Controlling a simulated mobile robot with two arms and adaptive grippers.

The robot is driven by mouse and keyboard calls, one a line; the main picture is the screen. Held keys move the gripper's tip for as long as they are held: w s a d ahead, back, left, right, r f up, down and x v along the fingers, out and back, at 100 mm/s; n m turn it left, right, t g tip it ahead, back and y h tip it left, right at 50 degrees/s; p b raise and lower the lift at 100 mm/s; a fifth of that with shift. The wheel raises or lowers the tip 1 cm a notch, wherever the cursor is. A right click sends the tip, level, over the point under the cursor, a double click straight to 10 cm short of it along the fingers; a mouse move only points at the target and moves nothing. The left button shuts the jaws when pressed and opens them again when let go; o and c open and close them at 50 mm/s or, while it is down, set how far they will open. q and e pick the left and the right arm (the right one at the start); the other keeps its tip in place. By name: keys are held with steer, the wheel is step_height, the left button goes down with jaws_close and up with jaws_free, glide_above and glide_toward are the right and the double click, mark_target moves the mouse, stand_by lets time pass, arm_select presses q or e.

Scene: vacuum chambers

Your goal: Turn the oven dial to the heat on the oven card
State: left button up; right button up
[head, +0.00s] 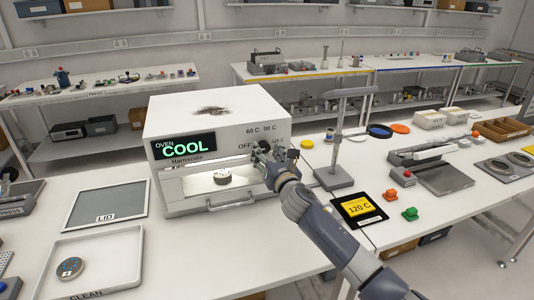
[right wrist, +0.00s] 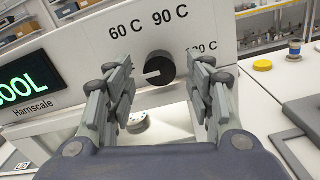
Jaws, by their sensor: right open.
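The white oven (head: 205,115) stands on the bench, with a green COOL on its display (head: 184,148). Its black dial (right wrist: 159,68) has a white pointer aimed left, away from the 60 C, 90 C and partly covered 120 C marks. An OFF mark shows left of the dial in the head view. The oven card (head: 358,208) reads 120 C on yellow. My left gripper is out of view.
A puck (head: 222,177) sits in the oven's lit opening behind a front handle (head: 231,201). A grey stand (head: 335,177) is close right of my right gripper. A lid (head: 106,205) and a clean tray (head: 126,245) are at left.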

steer(key=shift+w, duration=0.15)
steer(key=shift+c, duration=0.5)
steer(key=c, duration=1)
steer(key=shift+o, duration=0.2)
